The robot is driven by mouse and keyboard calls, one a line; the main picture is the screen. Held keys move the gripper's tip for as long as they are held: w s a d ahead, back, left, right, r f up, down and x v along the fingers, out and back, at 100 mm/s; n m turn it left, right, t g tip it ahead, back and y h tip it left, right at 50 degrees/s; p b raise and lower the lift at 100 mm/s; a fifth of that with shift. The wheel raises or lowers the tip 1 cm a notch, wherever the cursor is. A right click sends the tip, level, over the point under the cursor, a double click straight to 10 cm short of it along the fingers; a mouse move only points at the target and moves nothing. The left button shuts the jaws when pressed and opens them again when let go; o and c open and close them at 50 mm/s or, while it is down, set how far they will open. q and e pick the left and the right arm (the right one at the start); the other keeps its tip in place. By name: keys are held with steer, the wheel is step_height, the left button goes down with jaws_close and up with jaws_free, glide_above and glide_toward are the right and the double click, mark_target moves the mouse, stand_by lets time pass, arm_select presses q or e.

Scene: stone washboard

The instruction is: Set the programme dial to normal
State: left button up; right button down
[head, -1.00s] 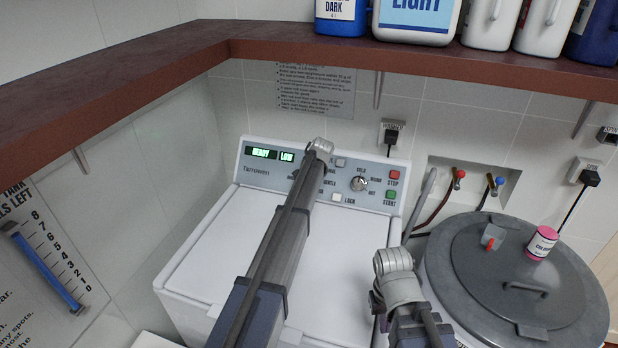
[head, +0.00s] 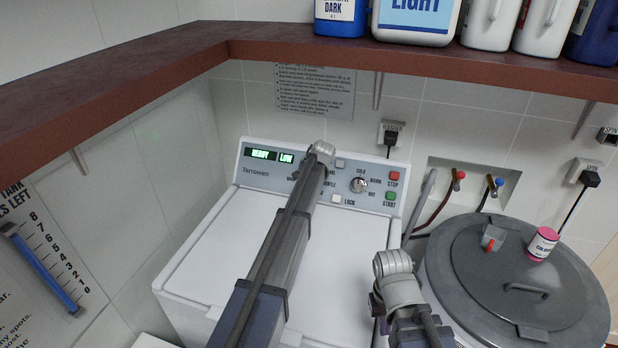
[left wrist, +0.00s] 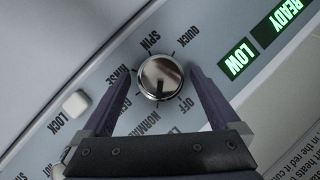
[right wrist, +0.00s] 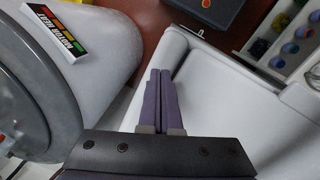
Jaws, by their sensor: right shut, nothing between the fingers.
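The programme dial (left wrist: 160,78) is a round chrome knob on the washer's grey-blue panel. Around it in the left wrist view are SPIN, QUICK, RINSE, OFF, NORMAL and a partly covered label. My left gripper (left wrist: 162,74) is open, with one purple finger on each side of the dial; I cannot tell whether they touch it. In the head view my left arm hides the dial. My right gripper (right wrist: 163,74) is shut and empty, away from the panel.
The panel (head: 254,173) also has a READY LOW display (head: 264,154), a second chrome dial (head: 358,185), a red STOP button (head: 394,176) and a green START button (head: 390,196). A brown shelf (head: 280,47) overhangs the back. A grey-lidded drum (head: 470,280) stands at right.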

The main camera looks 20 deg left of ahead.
arm_select(q)
steer(key=p+v, duration=0.6)
steer(key=v, duration=0.1)
steer(key=shift+s+d+r, duration=0.15)
steer(key=shift+s+r, duration=0.05)
steer(key=shift+r, duration=0.1)
arm_select(e)
step_height(320, 180, up, 6)
steer(key=shift+r, duration=0.15)
